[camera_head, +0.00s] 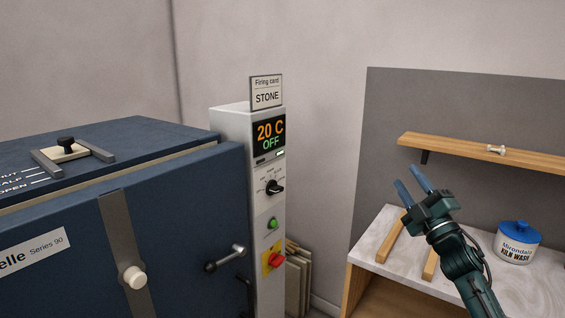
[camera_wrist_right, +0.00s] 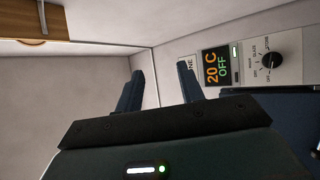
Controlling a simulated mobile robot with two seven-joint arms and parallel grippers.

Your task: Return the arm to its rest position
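My right gripper (camera_head: 413,189) is raised in front of the marble-topped bench at the right of the head view, its fingers pointing up and left. The two blue fingers stand apart with nothing between them, and the right wrist view (camera_wrist_right: 160,88) shows the same gap. My left gripper is in neither view. The control panel (camera_head: 266,190) of the kiln stands left of the right gripper, apart from it. Its display (camera_head: 269,134) reads 20 C and OFF, and it also shows in the right wrist view (camera_wrist_right: 216,68).
The blue kiln (camera_head: 180,230) fills the left, with a door handle (camera_head: 225,258) sticking out. A wall shelf (camera_head: 470,148) holds a small pale object. A KILN WASH jar (camera_head: 518,243) and wooden strips (camera_head: 392,238) are on the bench (camera_head: 490,285). Boards (camera_head: 297,280) lean beside the panel.

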